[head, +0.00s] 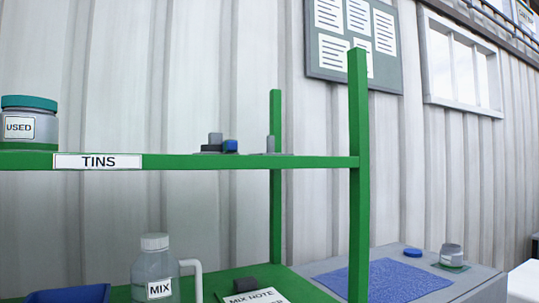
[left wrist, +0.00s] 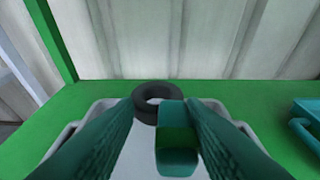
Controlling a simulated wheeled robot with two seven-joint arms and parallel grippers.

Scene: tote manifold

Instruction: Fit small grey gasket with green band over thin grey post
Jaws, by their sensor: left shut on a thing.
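In the left wrist view my left gripper (left wrist: 170,138) is shut on a small teal block with a green band (left wrist: 176,138). A dark grey ring, which looks like the gasket (left wrist: 143,104), shows just beyond the block and seems joined to it. The ring's hole is open, with no post seen through it. In the head view a thin grey post (head: 270,144) stands upright on a flat base at the right of the upper green shelf. A thicker grey post (head: 215,139) stands to its left. Neither gripper shows in the head view.
A blue piece (head: 230,146) lies beside the thicker post. A USED jar (head: 30,126) stands at the shelf's left. A green upright (head: 358,180) rises at the right. In the wrist view a pale tray (left wrist: 75,132) lies below the gripper, with a teal object (left wrist: 306,122) at right.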

